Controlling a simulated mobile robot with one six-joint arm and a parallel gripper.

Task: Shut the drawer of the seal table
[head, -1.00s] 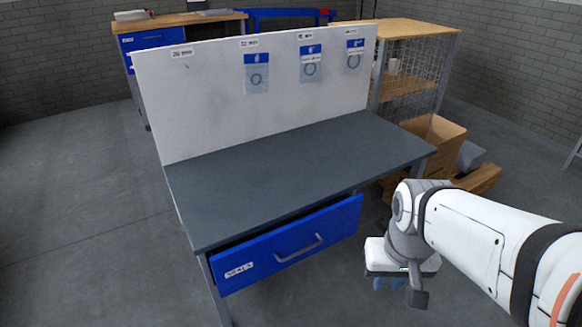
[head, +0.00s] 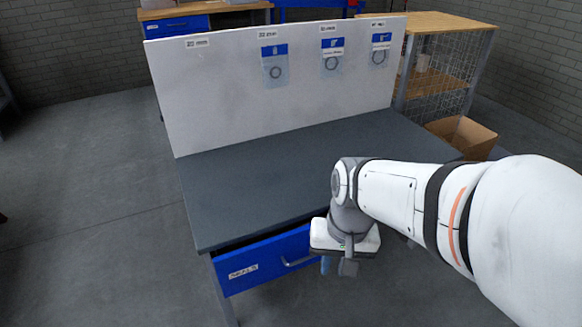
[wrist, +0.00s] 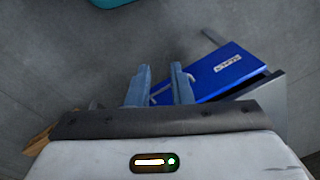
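The seal table has a dark grey top (head: 290,175) and a blue drawer (head: 262,262) under its front edge. The drawer stands slightly out, with a dark gap above its front. It has a "SEALS" label and a grey bar handle (head: 298,262), partly hidden by my arm. In the wrist view the blue drawer front (wrist: 225,72) lies to the right, beyond the fingers. My gripper (wrist: 160,84) is open, its two blue fingers apart with part of the handle visible between and beside them. I cannot tell whether they touch it. In the head view one fingertip shows (head: 326,266).
A white back panel (head: 240,105) with several hanging seal bags rises behind the tabletop. A wooden shelf with mesh sides (head: 440,75) and a cardboard box (head: 465,135) stand at the right. The floor (head: 90,200) at the left is clear.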

